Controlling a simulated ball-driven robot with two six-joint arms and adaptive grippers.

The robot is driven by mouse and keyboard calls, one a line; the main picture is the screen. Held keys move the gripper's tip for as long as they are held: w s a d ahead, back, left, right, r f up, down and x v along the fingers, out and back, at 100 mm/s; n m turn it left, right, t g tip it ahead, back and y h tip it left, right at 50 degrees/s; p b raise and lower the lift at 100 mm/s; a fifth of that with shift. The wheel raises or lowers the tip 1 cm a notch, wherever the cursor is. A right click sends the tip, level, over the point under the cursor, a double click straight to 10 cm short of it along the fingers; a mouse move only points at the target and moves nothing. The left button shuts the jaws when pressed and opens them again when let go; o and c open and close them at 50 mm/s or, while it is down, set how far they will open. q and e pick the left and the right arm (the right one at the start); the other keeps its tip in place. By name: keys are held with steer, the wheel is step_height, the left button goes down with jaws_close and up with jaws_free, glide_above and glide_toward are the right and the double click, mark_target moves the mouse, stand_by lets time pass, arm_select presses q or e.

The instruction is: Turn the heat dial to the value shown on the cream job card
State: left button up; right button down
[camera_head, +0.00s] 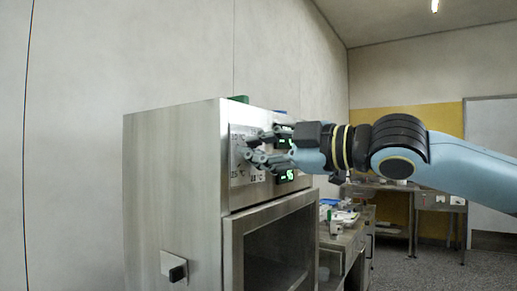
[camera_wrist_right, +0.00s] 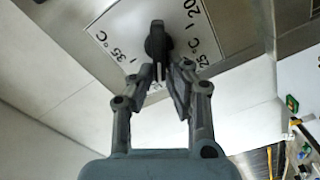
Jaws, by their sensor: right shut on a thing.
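The heat dial is a dark knob (camera_wrist_right: 157,38) on a pale scale plate (camera_wrist_right: 120,28) with printed marks; in the wrist view I read 35 °C at left, and 25 °C and 20 at right. My right gripper (camera_wrist_right: 167,72) is shut on the dial knob. In the head view the right gripper (camera_head: 255,152) reaches in from the right to the upper front of the steel machine (camera_head: 172,190), and its fingers hide the knob. The scale plate (camera_head: 237,140) shows partly behind them. No cream job card can be made out. My left gripper is not in view.
A green-lit display (camera_head: 287,177) sits just below the gripper; its digits are small. Another is partly hidden above. The machine has a dark-windowed door (camera_head: 283,250) below and a black knob (camera_head: 177,272) on its side. A cluttered bench (camera_head: 345,240) stands behind.

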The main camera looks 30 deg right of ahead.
steer(key=c, duration=1.4)
jaws_free()
steer(key=shift+w, duration=0.1)
steer(key=shift+o, duration=0.2)
steer(key=shift+r, duration=0.1)
step_height(320, 180, up, 10)
